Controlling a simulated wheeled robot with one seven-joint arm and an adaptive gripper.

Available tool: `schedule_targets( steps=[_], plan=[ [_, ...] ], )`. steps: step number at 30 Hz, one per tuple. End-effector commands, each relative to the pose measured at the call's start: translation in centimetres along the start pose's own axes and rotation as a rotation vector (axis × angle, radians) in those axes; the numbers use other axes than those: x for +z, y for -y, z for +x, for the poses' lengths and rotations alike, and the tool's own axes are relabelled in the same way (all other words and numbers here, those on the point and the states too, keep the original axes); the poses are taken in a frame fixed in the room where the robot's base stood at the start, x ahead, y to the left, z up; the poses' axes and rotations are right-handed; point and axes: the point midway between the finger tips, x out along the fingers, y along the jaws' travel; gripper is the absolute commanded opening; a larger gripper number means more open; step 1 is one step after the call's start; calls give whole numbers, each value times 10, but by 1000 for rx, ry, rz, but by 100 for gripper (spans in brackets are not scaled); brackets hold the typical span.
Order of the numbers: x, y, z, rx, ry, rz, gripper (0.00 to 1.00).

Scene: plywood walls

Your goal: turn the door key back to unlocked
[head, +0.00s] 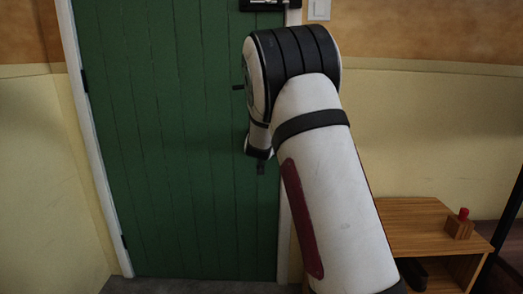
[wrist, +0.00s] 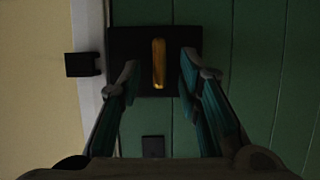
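The brass key (wrist: 159,63) stands out from a black lock plate (wrist: 117,45) on the green door, and its long side runs up and down in the wrist view. My gripper (wrist: 159,74) is open around it, with one finger to each side. There my arm hides the key and the lock plate, and I cannot make out my fingers.
In the head view, a wooden table (head: 408,212) with a red-topped wooden block (head: 459,225) stands at right. A black fitting (head: 263,4) is high on the door.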

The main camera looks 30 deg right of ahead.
Motion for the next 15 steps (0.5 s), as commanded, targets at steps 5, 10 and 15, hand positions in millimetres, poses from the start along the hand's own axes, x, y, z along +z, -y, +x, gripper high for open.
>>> schedule_targets(
  steps=[5,10,15],
  plan=[
    [-1,1,-39,-3,-2,1,32],
    [0,2,-65,-3,-1,0,32],
    [0,1,-77,-1,-1,1,32]
  ],
)
